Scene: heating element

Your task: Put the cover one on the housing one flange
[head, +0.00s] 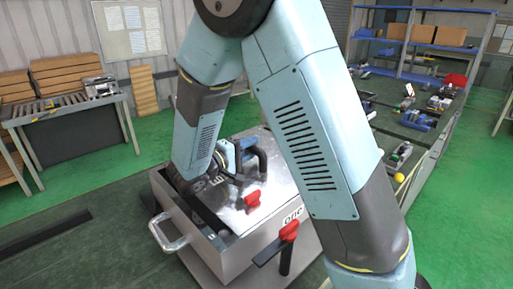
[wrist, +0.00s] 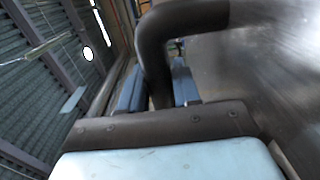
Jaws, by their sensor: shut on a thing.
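The housing one (head: 250,245) is a grey metal box marked "one", with a side handle (head: 165,236). The cover one (head: 250,185), a shiny metal plate, lies over most of its top. A dark gap shows along the housing's left side, so the cover looks offset or tilted; I cannot tell whether it touches the flange. My gripper (head: 234,158) is shut on the cover's dark handle (head: 262,158). In the wrist view, the dark handle (wrist: 152,55) passes between the blue fingers of my gripper (wrist: 158,88), and the metal plate (wrist: 265,75) is at right.
A red knob (head: 253,199) shows over the cover, and a red-topped lever (head: 289,231) stands at the housing's front. A bench with parts and tools (head: 410,120) is at right. A roller table (head: 70,115) is at left.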

